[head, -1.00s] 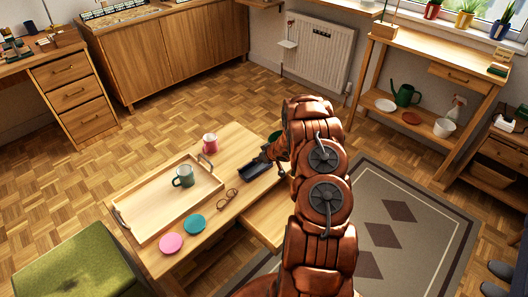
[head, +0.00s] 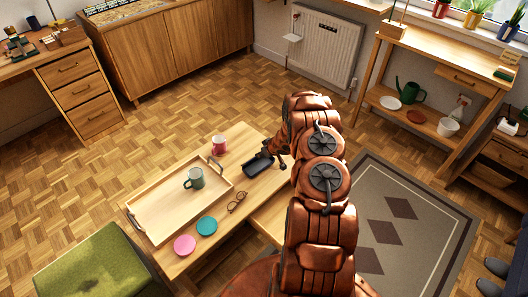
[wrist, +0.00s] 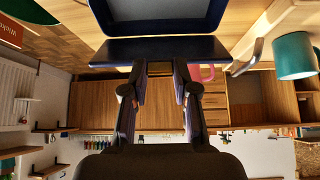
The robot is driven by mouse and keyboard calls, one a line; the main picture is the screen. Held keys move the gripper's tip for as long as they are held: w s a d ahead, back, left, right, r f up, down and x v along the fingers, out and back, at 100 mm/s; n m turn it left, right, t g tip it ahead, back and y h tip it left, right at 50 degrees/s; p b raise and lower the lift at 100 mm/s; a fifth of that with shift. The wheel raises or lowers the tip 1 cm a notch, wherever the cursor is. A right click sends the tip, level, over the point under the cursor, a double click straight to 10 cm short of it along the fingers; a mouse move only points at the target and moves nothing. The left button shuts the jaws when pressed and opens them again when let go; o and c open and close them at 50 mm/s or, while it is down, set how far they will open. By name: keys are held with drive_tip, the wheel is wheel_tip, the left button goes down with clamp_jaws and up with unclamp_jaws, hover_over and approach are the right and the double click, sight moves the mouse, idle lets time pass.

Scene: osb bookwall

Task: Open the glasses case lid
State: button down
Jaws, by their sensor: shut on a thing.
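The dark navy glasses case (head: 257,166) lies on the low wooden table, right of the tray. In the wrist view its hollow inside (wrist: 165,14) shows at the top, with a flat navy panel (wrist: 160,50) along its edge, which seems to be the lid, standing open. My gripper (head: 271,153) is at the case's far right side. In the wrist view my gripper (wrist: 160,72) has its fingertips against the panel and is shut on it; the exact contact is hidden. Brown glasses (head: 237,202) lie apart, nearer the table's front edge.
A wooden tray (head: 150,222) with metal handles holds a green mug (head: 194,179). A pink mug (head: 219,145) stands behind it. Pink (head: 185,245) and teal (head: 207,225) discs lie in front. A green stool (head: 90,263) stands at the front left.

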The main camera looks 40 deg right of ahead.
drive_tip(key=shift+d, duration=0.1)
idle(0.3)
idle(0.8)
drive_tip(key=c, duration=0.9)
unclamp_jaws()
drive_tip(key=shift+r, duration=0.15)
drive_tip(key=shift+v, duration=5.9)
